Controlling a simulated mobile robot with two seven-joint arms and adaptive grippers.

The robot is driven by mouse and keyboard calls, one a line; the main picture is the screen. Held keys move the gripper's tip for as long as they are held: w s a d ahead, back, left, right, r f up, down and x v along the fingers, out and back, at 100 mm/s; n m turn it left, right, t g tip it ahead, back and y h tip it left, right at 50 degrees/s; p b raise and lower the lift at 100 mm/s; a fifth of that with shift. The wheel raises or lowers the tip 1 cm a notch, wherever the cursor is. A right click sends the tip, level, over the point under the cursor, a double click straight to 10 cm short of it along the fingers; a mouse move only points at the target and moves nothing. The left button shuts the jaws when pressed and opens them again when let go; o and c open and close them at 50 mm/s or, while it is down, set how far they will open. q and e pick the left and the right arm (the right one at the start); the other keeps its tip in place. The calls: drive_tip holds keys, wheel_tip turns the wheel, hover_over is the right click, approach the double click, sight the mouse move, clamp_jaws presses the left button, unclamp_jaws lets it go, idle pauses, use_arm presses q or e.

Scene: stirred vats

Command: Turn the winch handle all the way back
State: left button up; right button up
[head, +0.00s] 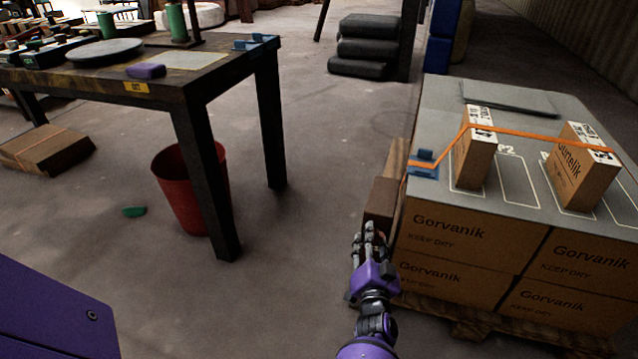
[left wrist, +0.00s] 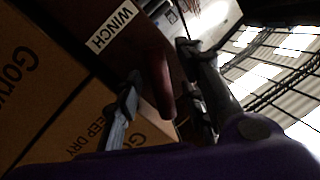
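The winch (left wrist: 85,40) is a dark brown block with a white WINCH label in the left wrist view. Its handle (left wrist: 157,85) looks like a rounded dark red-brown peg there. In the head view the winch (head: 380,203) shows as a brown block at the left side of the box stack, and its handle cannot be made out behind my gripper. My left gripper (head: 369,235) is right in front of the winch. In the left wrist view its fingers (left wrist: 160,65) stand apart, one on each side of the handle, with no clear grip on it. My right gripper is not in view.
Gorvanik boxes (head: 445,232) stand on a pallet (head: 470,328) at the right. An orange strap (head: 530,134) runs over two upright cartons from a blue bracket (head: 423,163). A dark table (head: 215,85) and a red bin (head: 190,190) are at the left. Floor between is clear.

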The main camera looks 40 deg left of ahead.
use_arm(q)
drive_tip(key=shift+w+r, duration=0.15)
drive_tip(key=shift+r, duration=0.1)
clamp_jaws()
